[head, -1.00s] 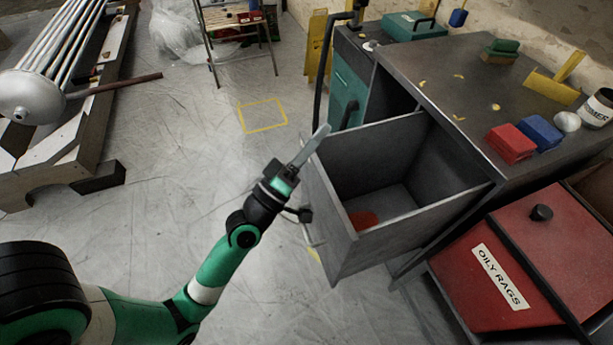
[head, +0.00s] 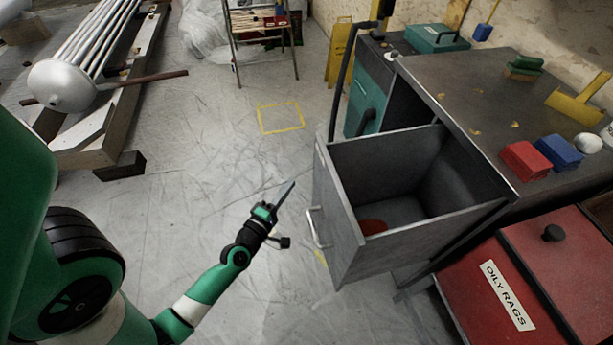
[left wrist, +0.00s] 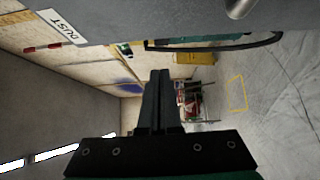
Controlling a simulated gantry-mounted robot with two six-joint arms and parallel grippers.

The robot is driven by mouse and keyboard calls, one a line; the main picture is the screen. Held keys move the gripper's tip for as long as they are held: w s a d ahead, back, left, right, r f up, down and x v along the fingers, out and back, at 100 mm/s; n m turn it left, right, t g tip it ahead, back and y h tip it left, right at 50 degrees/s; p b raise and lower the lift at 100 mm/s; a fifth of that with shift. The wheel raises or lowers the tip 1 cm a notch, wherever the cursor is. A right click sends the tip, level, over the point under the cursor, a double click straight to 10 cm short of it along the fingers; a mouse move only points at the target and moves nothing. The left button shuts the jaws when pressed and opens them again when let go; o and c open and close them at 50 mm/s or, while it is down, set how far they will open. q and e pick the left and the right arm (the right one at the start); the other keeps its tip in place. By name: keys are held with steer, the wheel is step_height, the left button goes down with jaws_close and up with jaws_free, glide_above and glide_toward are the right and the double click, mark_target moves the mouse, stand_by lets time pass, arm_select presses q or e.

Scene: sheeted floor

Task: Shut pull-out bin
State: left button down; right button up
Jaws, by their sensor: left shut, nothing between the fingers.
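The pull-out bin (head: 345,230) is a grey open-topped drawer that stands out from the grey workbench (head: 465,85). A red item (head: 373,227) lies inside it. Its front panel carries a silver handle (head: 318,228). My left gripper (head: 286,194) is shut and empty, in front of the bin's front panel and apart from the handle in the head view. In the left wrist view its fingers (left wrist: 160,100) are together, with a grey panel (left wrist: 130,15) labelled DUST and part of a metal handle (left wrist: 238,8) along the top. My right gripper is not in view.
A red OILY RAGS container (head: 540,270) stands right of the bin. Red (head: 524,160) and blue (head: 559,152) blocks lie on the bench. The floor left of the bin is clear.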

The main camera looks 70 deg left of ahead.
arm_select(q)
steer(key=w+a+p, duration=0.1)
steer(key=w+p, duration=0.1)
steer(key=w, duration=0.4)
steer(key=shift+a, duration=0.3)
